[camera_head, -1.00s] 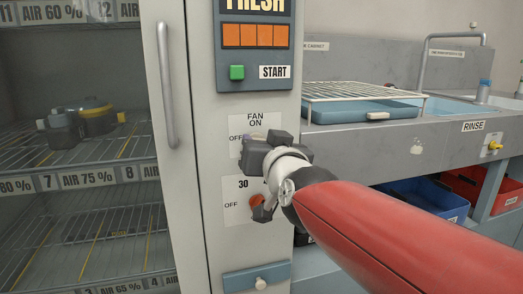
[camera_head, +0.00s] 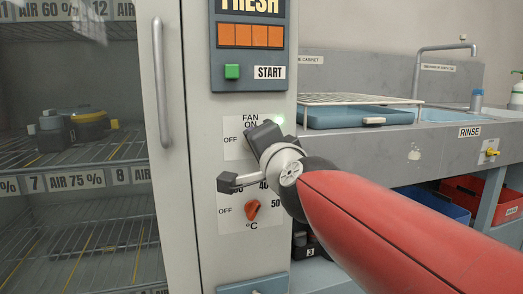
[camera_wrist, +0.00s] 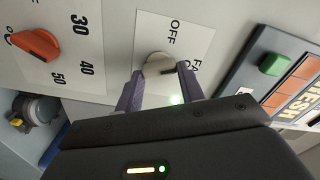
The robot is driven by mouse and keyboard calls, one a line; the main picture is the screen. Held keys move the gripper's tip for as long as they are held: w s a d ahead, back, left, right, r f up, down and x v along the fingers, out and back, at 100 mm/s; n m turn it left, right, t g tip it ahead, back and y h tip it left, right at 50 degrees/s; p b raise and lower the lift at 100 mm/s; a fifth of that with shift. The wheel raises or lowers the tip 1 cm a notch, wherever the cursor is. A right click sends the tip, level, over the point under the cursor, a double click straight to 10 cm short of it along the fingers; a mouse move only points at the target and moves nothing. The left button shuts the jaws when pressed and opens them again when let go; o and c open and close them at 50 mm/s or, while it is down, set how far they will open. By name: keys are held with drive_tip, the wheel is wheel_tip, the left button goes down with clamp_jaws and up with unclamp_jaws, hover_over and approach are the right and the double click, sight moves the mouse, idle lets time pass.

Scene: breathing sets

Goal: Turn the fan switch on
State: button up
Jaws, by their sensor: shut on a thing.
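The fan switch (camera_wrist: 158,64) is a round pale knob on a white label plate (camera_head: 233,126) marked FAN, ON and OFF. In the wrist view it sits between the two fingertips of my gripper (camera_wrist: 160,78), which is shut on it. A dark mark shows on the knob's edge. In the head view my gripper (camera_head: 247,152) covers most of the switch. A small green light (camera_head: 280,118) glows beside the word ON, and it also shows in the wrist view (camera_wrist: 175,99).
An orange temperature knob (camera_head: 253,209) sits just below my gripper. A green START button (camera_head: 232,72) is above. The cabinet's long vertical handle (camera_head: 161,85) stands left. A counter with a rack (camera_head: 360,99) and a sink is at right.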

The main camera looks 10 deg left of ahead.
drive_tip(key=m, duration=0.4)
drive_tip(key=shift+f+m+b, duration=0.15)
drive_tip(key=shift+m+b, duration=0.15)
drive_tip(key=shift+m, duration=0.1)
idle(0.4)
drive_tip(key=o, duration=1)
drive_tip(key=v, duration=0.7)
drive_tip(key=shift+s+d, duration=0.2)
drive_tip(key=shift+s, duration=0.15)
